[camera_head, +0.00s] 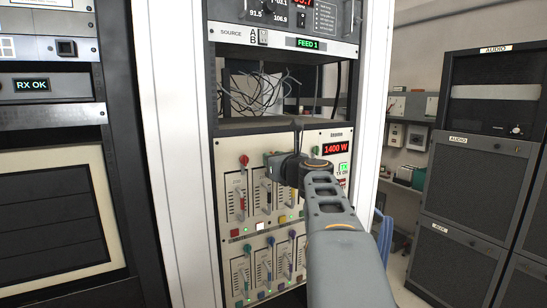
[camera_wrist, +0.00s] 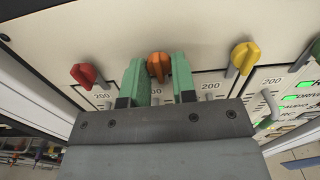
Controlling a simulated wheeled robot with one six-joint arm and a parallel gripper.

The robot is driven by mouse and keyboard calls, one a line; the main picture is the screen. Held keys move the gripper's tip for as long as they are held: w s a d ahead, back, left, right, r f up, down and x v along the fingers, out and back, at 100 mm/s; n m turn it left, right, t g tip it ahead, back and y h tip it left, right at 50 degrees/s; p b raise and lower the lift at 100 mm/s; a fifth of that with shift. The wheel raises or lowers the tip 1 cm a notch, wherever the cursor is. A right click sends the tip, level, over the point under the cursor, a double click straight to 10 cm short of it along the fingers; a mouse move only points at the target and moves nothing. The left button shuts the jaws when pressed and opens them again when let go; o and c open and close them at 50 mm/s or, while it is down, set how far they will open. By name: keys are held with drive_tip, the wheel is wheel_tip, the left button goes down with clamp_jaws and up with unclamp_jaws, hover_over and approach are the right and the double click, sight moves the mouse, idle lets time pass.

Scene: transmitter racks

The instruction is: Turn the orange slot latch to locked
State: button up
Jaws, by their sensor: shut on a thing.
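The orange slot latch (camera_wrist: 158,66) is in the wrist view, on the cream rack panel (camera_wrist: 210,30), between the two green fingertips of my gripper (camera_wrist: 159,70). The fingers are shut on it, one on each side. Its lower part is hidden by the gripper body. In the head view my arm and gripper (camera_head: 285,168) reach to the upper slot row and hide the orange latch. The latch's exact turn angle is hard to tell.
A red latch (camera_wrist: 84,76) sits left of the gripper and a yellow latch (camera_wrist: 244,58) right of it. The lower slot row has more latches, such as a green one (camera_head: 243,243). A display (camera_head: 336,148) reads 1400 W. A white rack post (camera_head: 170,130) stands left.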

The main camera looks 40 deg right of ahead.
drive_tip(key=shift+m, duration=0.3)
drive_tip(key=o, duration=0.9)
drive_tip(key=shift+c, duration=0.2)
drive_tip(key=shift+s, duration=0.1)
drive_tip(key=s+a+b, duration=0.2)
drive_tip(key=s+b, duration=0.1)
drive_tip(key=s, duration=1)
drive_tip(key=shift+s, duration=0.25)
